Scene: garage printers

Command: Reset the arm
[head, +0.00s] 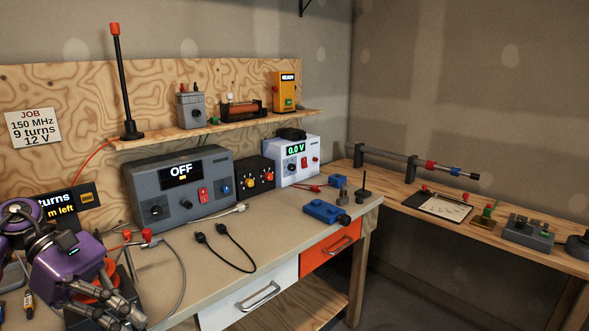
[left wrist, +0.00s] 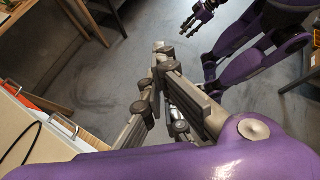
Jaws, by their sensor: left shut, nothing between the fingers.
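My left arm, purple with grey fingers, comes in at the lower left of the head view. Its gripper (head: 132,316) is shut and empty over the left front of the workbench (head: 205,269). In the left wrist view the shut fingers (left wrist: 160,48) point away over the grey floor, with nothing held. My right gripper (left wrist: 196,19) shows at the top of the left wrist view, on its purple arm. Its fingers look spread and empty, over the floor and apart from the bench. The right arm is outside the head view.
On the bench stand a grey box reading OFF (head: 180,185), a white supply reading 0.0 V (head: 293,160), a black cable (head: 226,250) and a blue vise (head: 325,212). A black antenna (head: 122,85) stands on the shelf. A side bench (head: 400,188) is at right.

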